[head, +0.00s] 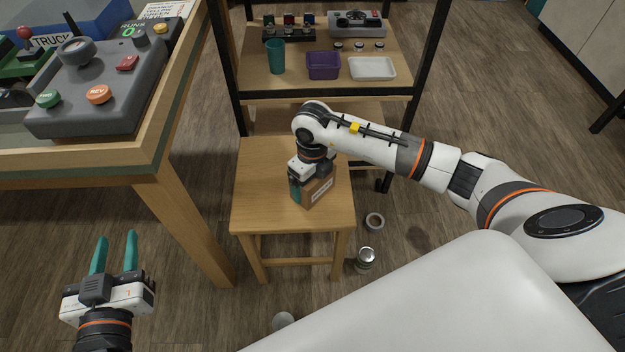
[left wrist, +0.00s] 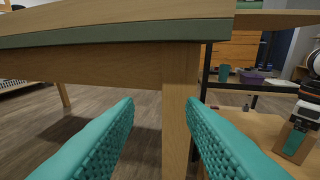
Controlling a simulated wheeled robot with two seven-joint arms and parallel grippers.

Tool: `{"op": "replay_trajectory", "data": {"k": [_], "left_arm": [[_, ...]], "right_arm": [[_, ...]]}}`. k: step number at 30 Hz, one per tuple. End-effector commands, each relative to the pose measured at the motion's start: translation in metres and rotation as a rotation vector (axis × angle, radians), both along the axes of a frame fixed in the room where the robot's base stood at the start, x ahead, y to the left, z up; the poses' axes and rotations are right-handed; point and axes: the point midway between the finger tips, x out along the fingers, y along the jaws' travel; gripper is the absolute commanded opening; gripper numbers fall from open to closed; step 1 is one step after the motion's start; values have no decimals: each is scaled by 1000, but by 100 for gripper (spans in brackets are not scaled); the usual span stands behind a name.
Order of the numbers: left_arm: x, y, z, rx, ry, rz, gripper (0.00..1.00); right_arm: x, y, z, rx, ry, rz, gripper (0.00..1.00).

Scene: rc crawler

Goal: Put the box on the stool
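The brown cardboard box (head: 318,190), with a white label on its side, is upright at the middle of the wooden stool's top (head: 255,205). I cannot tell whether it rests on the stool or hangs just above it. My right gripper (head: 310,187) points down over the box, with one teal finger flat against its left side; the other finger is hidden. The box and that finger also show at the right edge of the left wrist view. My left gripper (head: 114,254) is open and empty, beside the workbench, well left of the stool.
The workbench (head: 190,215) with a grey control box (head: 100,85) stands at the left. A shelf behind the stool holds a teal cup (head: 275,57), purple bin (head: 323,66) and white tray (head: 372,68). A tape roll (head: 374,222) and a can (head: 365,260) are on the floor right of the stool.

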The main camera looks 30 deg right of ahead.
Motion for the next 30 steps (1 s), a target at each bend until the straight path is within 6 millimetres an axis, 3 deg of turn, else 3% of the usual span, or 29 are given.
{"op": "replay_trajectory", "data": {"k": [8, 9, 11, 20, 23, 30], "left_arm": [[1, -1, 5, -9, -34, -2, 36], [1, -1, 6, -11, -41, -2, 36], [1, -1, 7, -11, -43, -2, 36], [1, -1, 6, -8, -29, -3, 36], [-1, 2, -5, 11, 41, 3, 36], [-20, 13, -42, 73, 299, 20, 36]], "right_arm": [[0, 0, -3, 0, 0, 0, 68], [0, 0, -3, 0, 0, 0, 92], [0, 0, -2, 0, 0, 0, 100], [0, 0, 0, 0, 0, 0, 100], [0, 0, 8, -1, -1, 0, 100], [1, -1, 47, 0, -2, 0, 100]]}}
